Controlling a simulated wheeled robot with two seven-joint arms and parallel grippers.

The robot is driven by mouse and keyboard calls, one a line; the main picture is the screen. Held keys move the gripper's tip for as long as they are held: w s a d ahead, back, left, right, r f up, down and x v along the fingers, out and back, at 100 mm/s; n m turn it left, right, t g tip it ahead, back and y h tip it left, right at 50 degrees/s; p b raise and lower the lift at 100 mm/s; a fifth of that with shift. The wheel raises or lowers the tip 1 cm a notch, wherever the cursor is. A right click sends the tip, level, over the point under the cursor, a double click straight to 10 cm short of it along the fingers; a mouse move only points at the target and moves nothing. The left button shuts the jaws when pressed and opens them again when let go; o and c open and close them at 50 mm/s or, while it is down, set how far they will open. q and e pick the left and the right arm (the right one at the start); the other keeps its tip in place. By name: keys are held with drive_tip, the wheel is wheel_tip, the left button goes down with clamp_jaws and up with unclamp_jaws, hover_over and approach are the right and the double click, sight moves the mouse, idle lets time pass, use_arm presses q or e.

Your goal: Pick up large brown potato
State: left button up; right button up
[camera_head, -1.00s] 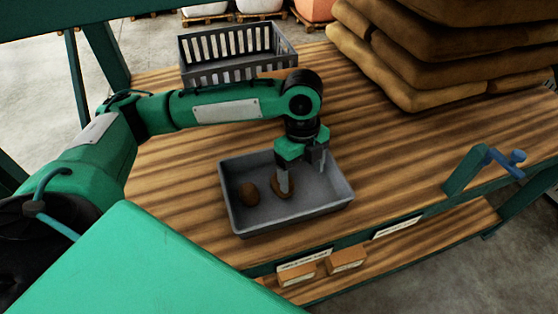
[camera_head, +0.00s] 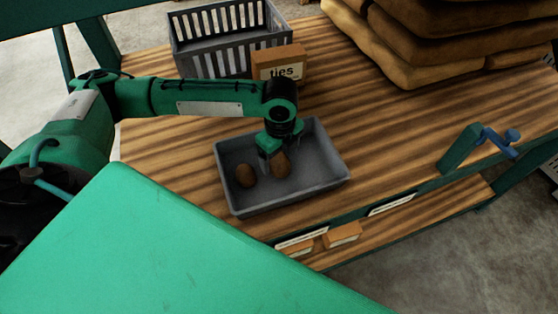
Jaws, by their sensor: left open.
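Two brown potatoes lie in a grey tray (camera_head: 332,182) on the wooden bench. One potato (camera_head: 246,175) is at the left of the tray. The other potato (camera_head: 281,166), which looks somewhat larger, is near the middle. My left gripper (camera_head: 278,153) points down into the tray, right at the middle potato and partly covering its upper end. Its jaws are open, but the fingertips are mostly hidden, so I cannot tell whether they touch the potato. My right gripper is not in view.
A grey slatted crate (camera_head: 210,46) and a cardboard box labelled "ties" (camera_head: 280,66) stand behind my left arm. Brown sacks (camera_head: 420,50) are stacked at the back right. A blue-handled clamp (camera_head: 478,145) is at the right edge. Small boxes (camera_head: 342,235) sit on the shelf below.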

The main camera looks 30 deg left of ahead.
sight(279, 158)
use_arm(q)
drive_tip(key=shift+s+f+p, duration=0.15)
drive_tip(key=shift+f+p, duration=0.15)
drive_tip(key=shift+f, duration=1.35)
drive_tip(key=c, duration=1.1)
drive_tip(key=shift+r, duration=0.15)
